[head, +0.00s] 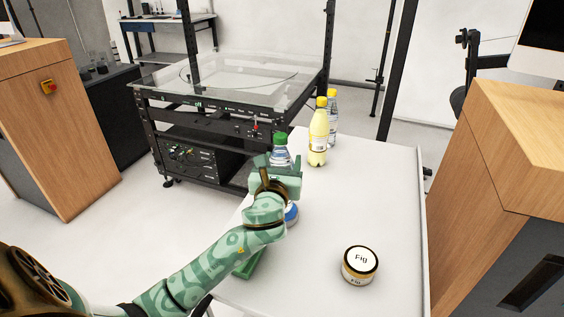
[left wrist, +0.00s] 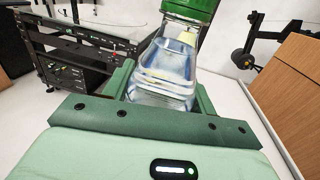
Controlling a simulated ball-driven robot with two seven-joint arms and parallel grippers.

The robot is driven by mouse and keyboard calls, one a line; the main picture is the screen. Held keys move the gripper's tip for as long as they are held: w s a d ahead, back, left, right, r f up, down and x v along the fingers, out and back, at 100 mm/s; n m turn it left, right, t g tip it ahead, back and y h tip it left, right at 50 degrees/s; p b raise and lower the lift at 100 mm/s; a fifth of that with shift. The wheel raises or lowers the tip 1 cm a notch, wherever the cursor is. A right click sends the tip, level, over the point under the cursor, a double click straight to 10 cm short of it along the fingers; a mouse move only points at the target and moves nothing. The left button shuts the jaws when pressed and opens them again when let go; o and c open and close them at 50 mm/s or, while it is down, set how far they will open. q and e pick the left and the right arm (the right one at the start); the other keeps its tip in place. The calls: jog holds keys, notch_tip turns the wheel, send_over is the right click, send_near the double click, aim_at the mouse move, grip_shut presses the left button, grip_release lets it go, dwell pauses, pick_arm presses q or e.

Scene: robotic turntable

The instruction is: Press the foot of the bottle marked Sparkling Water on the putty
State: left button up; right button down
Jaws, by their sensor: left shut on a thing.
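My left gripper (head: 277,182) is shut on a clear bottle with a green cap (head: 281,155), over the left part of the white table. The left wrist view shows this bottle (left wrist: 168,65) between the jaws, slightly tilted in the picture. Its label cannot be read, and its foot is hidden by the gripper. A blue thing with a pale edge (head: 292,214) shows just right of my left wrist, mostly hidden; I cannot tell whether it is the putty. My right gripper is not in view.
A yellow bottle (head: 318,138) and a clear bottle with a yellow cap (head: 333,108) stand at the table's back. A jar marked Fig (head: 359,265) stands at the front right. A flat green thing (head: 249,264) lies under my forearm. The table's (head: 385,195) right middle is clear.

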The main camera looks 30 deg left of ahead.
aim_at(282, 145)
pick_arm(q)
jog(key=shift+f+b, duration=0.3)
jog(key=shift+f, duration=0.45)
dwell(1.0)
jog(key=shift+s, duration=0.1)
notch_tip(282, 145, up, 3)
jog(key=p, duration=0.3)
jog(key=shift+r, duration=0.15)
jog(key=shift+r+p, duration=1.6)
jog(key=shift+p, duration=0.6)
